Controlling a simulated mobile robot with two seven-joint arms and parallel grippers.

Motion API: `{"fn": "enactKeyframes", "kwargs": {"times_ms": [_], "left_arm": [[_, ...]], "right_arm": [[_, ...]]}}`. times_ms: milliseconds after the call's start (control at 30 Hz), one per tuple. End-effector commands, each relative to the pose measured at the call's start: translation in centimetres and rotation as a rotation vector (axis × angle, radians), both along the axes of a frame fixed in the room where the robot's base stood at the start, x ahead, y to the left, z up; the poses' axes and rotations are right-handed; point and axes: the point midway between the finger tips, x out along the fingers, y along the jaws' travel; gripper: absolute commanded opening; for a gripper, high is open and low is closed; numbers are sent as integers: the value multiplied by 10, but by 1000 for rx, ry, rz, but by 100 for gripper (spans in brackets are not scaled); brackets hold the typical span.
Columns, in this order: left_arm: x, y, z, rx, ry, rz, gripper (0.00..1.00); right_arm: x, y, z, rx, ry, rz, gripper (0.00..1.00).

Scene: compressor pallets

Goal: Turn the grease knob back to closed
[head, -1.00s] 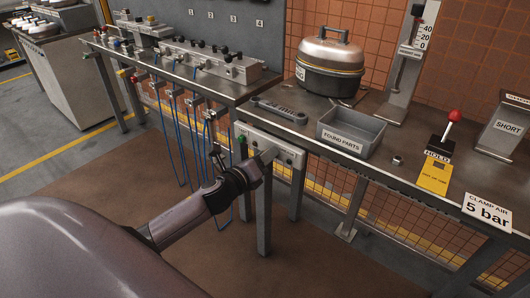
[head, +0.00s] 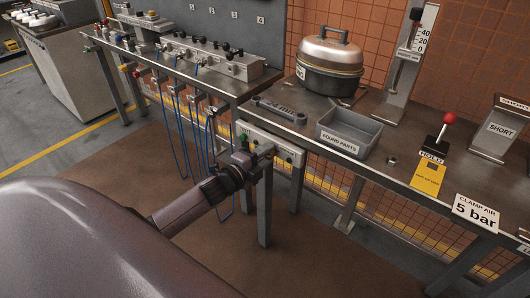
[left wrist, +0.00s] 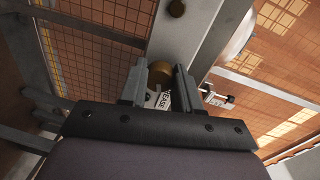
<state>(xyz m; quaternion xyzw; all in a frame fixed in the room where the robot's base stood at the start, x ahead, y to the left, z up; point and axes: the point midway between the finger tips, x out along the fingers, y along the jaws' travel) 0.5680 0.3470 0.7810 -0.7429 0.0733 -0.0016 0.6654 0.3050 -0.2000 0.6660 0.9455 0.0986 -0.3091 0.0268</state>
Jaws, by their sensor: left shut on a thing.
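The grease knob (left wrist: 160,72) is a round brass-coloured knob in the left wrist view, with a partly hidden white label reading "…EASE" (left wrist: 166,99) beside it. My left gripper (left wrist: 160,79) has one finger on each side of the knob and is shut on it. In the head view my left gripper (head: 252,157) is at the left part of the pale control panel (head: 284,150) under the bench's front edge. There the wrist hides the knob, and its turn angle cannot be told. My right gripper is not in view.
The steel bench (head: 390,176) carries a grey found-parts bin (head: 344,145), a lidded pot (head: 330,68) and a red-topped hold lever (head: 446,130). Blue hoses (head: 182,130) hang from the left bench, near my left arm. The floor in front is clear.

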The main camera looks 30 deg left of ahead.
Motion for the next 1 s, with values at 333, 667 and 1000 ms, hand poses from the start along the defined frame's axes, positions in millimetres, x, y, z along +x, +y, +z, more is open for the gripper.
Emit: {"fn": "enactKeyframes", "kwargs": {"times_ms": [333,667,1000], "left_arm": [[0,1,0,-329,28,1,2],[0,1,-2,-641,52,0,2],[0,0,-3,-949,76,0,2]], "right_arm": [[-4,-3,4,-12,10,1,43],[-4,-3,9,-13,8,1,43],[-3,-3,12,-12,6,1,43]]}}
